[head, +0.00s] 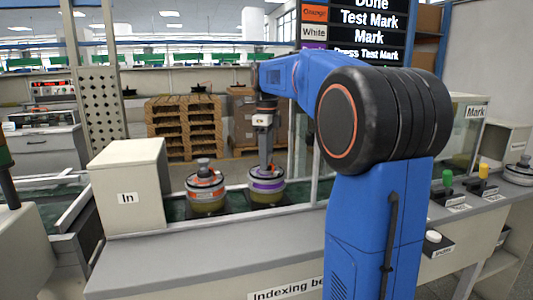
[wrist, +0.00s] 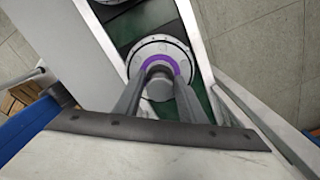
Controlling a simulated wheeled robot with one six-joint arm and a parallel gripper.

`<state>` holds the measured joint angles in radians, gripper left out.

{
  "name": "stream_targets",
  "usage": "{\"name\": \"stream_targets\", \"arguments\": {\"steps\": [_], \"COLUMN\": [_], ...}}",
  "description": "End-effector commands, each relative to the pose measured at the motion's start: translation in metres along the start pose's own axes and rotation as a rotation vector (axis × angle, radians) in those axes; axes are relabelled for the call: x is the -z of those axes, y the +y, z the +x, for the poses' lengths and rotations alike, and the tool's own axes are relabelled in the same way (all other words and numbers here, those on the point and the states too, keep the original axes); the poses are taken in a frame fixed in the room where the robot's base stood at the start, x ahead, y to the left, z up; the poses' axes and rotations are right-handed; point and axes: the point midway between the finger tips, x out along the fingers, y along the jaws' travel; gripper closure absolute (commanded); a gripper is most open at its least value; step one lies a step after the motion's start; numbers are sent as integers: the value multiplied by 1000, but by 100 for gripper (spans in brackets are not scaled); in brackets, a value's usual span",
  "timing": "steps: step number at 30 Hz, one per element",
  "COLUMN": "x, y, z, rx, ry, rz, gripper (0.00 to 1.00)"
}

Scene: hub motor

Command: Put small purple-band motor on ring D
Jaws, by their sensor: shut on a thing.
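The purple-band motor (head: 266,188) stands upright on the green belt in the head view, right of an orange-band motor (head: 206,190). My gripper (head: 264,150) comes down from above onto its top. In the wrist view the purple-band motor (wrist: 160,62) lies between the two fingers of my gripper (wrist: 160,85), which are shut on its central hub. Whether its base touches the belt cannot be told. Ring D is not seen with a readable label in either view.
A box marked "In" (head: 128,188) stands left of the motors. Rails edge the belt (wrist: 200,50) closely on both sides.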

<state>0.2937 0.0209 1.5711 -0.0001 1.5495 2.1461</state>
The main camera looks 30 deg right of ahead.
Motion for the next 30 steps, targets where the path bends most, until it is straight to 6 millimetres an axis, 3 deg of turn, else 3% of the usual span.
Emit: {"name": "stream_targets", "arguments": {"steps": [8,9,11,23,30], "x": [0,0,0,0,-1], "y": [0,0,0,0,-1], "z": [1,2,2,-4,-41], "rx": [2,0,0,0,3], "ry": [-1,0,0,0,-2], "rz": [0,0,0,0,0], "gripper": [100,56,45,45,45]}}
